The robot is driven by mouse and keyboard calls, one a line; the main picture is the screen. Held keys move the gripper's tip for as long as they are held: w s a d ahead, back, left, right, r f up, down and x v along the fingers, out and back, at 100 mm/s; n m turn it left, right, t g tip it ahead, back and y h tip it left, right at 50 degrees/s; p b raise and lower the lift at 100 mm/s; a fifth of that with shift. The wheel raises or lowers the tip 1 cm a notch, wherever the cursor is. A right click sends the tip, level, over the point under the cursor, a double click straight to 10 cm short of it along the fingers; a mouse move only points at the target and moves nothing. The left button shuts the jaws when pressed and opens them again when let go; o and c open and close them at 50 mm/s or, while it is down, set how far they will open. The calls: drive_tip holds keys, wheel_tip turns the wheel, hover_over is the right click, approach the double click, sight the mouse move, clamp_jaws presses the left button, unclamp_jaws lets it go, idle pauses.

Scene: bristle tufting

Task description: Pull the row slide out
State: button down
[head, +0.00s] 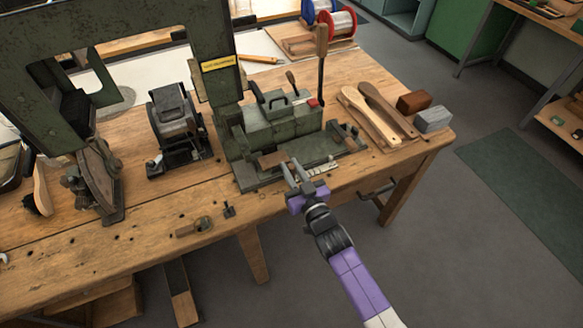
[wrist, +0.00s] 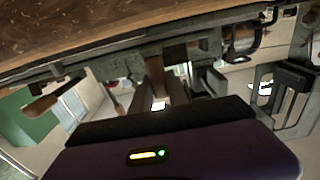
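The green tufting machine (head: 285,125) stands on the bench near its front edge. Low at its front is a dark slide bed (head: 255,180), with a small brown wooden piece (head: 272,159) and a pale marked strip (head: 322,167); I cannot tell exactly which part is the row slide. My gripper (head: 292,165) is at this front edge, fingers pointing in toward the machine, just right of the wooden piece. The fingers look apart. In the wrist view a brown wooden part (wrist: 154,72) shows beyond my purple gripper body; contact is not clear.
A dark roller device (head: 176,125) stands left of the machine. Wooden paddles (head: 375,112) and two blocks (head: 433,118) lie to the right. Small parts (head: 203,225) lie on the bench at front left. The floor in front of the bench is clear on the right.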

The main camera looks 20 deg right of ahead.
drive_tip(key=c, duration=1.3)
unclamp_jaws()
drive_tip(key=shift+d, duration=0.35)
drive_tip(key=shift+a, duration=0.1)
drive_tip(key=shift+s, duration=0.2)
drive_tip(key=s+b, duration=0.1)
drive_tip(key=s, duration=0.6)
drive_tip(key=shift+s, duration=0.2)
drive_tip(key=shift+r, duration=0.15)
